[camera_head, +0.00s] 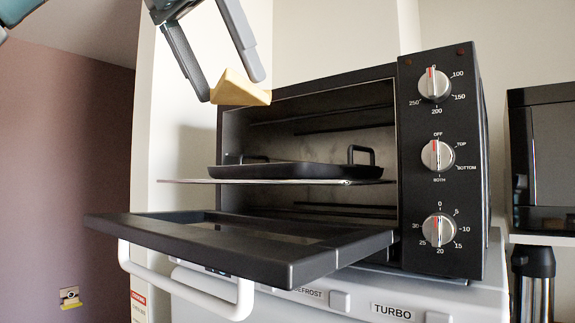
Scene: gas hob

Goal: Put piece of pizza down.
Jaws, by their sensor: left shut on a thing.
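My left gripper (232,88) comes in from the top left and is shut on a yellow-tan wedge, the piece of pizza (243,92). It holds the piece in the air, in front of the upper left corner of the toaster oven opening. The piece's top side is mostly hidden from this low angle. A dark tray (290,171) with raised handles sits on the rack (190,181) inside the black oven (443,165), below and to the right of the piece. My right gripper is not in view.
The oven door (250,243) is folded down and juts forward. Knobs line the oven's right side. A second black appliance (541,160) and a dark flask (533,280) are at the far right.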

